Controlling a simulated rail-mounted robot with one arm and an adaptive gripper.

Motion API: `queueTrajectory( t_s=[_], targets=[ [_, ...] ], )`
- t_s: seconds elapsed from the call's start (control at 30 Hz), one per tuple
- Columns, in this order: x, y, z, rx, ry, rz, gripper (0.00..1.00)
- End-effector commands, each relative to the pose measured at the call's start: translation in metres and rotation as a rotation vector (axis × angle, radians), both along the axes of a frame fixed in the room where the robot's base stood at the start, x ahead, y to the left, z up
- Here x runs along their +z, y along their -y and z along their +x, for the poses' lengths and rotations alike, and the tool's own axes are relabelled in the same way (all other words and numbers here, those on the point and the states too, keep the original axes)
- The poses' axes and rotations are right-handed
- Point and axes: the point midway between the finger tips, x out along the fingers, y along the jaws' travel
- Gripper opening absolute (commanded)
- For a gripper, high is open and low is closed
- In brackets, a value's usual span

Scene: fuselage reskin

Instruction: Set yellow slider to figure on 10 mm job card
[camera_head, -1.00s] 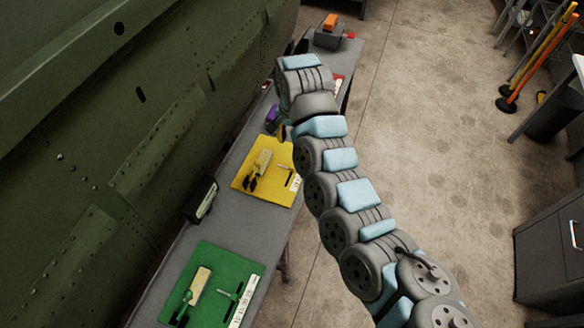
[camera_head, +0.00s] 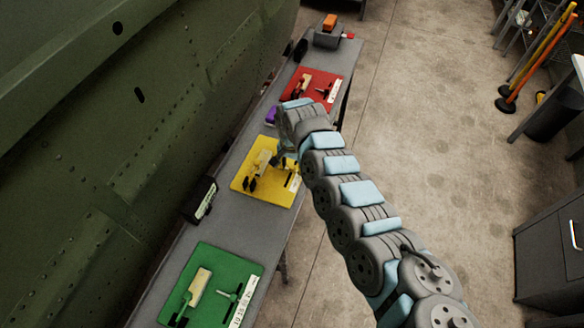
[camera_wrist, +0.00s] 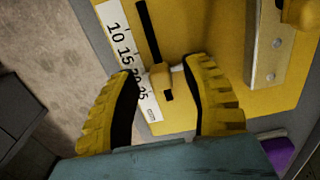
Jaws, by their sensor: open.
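The yellow board (camera_head: 242,183) lies on the bench, and it fills much of the wrist view (camera_wrist: 205,122). A white scale strip (camera_wrist: 118,38) along it reads 10, 15, 20, 25, the last figures partly hidden by a finger. The yellow slider (camera_wrist: 160,78) sits in the black slot (camera_wrist: 148,30), toward the 20–25 end. My gripper (camera_wrist: 161,70) is open, its yellow ribbed fingers on either side of the slider, with gaps visible. In the head view my gripper (camera_head: 284,158) is mostly hidden by my arm, over the yellow board. I cannot make out a 10 mm job card.
A metal block with a yellow part (camera_wrist: 268,45) is fixed on the board beside the slot. A green board (camera_head: 212,285), a red board (camera_head: 312,88), a purple item (camera_head: 271,116) and a black box (camera_head: 201,199) stand on the bench (camera_head: 235,226). The green fuselage (camera_head: 130,110) rises along the left.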

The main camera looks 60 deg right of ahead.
Motion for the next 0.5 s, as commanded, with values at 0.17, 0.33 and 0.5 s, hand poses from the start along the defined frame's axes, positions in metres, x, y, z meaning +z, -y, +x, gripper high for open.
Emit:
queueTrajectory(
  t_s=[0.17,0.33,0.5],
  targets=[
    [-0.0069,-0.0002,0.0001,0.0,0.0,0.0,0.48],
    [-0.0072,-0.0001,0.0001,-0.001,0.001,0.0,0.48],
    [-0.0072,-0.0001,0.0001,-0.001,0.001,0.0,0.22]
  ],
)
